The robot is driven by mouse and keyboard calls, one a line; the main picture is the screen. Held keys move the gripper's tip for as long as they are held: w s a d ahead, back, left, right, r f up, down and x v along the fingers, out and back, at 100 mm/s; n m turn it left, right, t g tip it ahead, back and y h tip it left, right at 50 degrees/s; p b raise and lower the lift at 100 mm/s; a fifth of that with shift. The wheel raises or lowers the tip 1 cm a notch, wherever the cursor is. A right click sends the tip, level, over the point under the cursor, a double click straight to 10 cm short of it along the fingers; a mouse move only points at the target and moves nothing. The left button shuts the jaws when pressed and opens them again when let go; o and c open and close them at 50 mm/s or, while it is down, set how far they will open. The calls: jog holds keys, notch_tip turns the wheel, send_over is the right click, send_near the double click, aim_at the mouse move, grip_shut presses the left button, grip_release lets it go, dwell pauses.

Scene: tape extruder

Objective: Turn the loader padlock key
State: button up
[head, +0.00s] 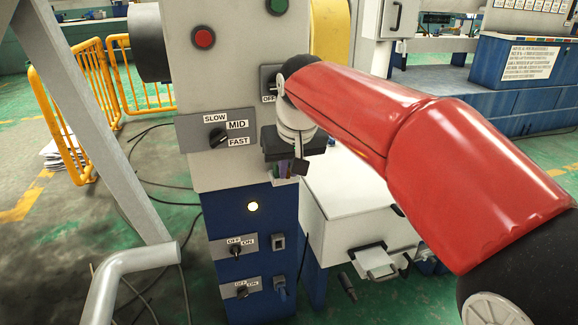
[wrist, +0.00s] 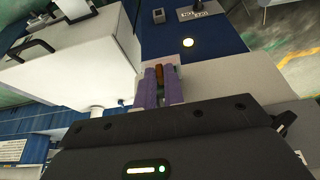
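My gripper (head: 283,172) points down in front of the machine column, just above the blue lower cabinet. In the wrist view its two purple fingers (wrist: 161,84) are close together. A small orange-brown piece (wrist: 159,73) fills the narrow gap between them, and the fingers look shut on it. I cannot make out whether this piece is the key or part of the padlock. The head view hides it behind my gripper.
The blue cabinet (head: 228,280) carries a lit lamp (head: 252,207) and two OFF/ON switches (head: 235,248). A speed knob (head: 217,136) is on the column. A white box (head: 345,210) with a handle stands close on the right. A grey pipe (head: 125,262) is at front left.

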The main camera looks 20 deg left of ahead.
grip_shut()
jog(key=shift+d, duration=0.1)
jog(key=shift+w+d+f+m+g+y+b, duration=0.25)
jog(key=shift+m+g+y+b, duration=0.5)
jog(key=shift+y, duration=1.15)
jog(key=shift+w+d+f+m+g+y+b, duration=0.15)
jog(key=shift+d+f+m+g+y+b, duration=0.15)
jog(key=shift+g+y+b, duration=1.2)
jog(key=shift+w+d+f+m+g+y+b, duration=0.25)
jog(key=shift+m+g+y+b, duration=0.3)
jog(key=shift+y, duration=1.75)
jog(key=o, duration=0.5)
grip_release()
jog(key=shift+s, duration=0.1)
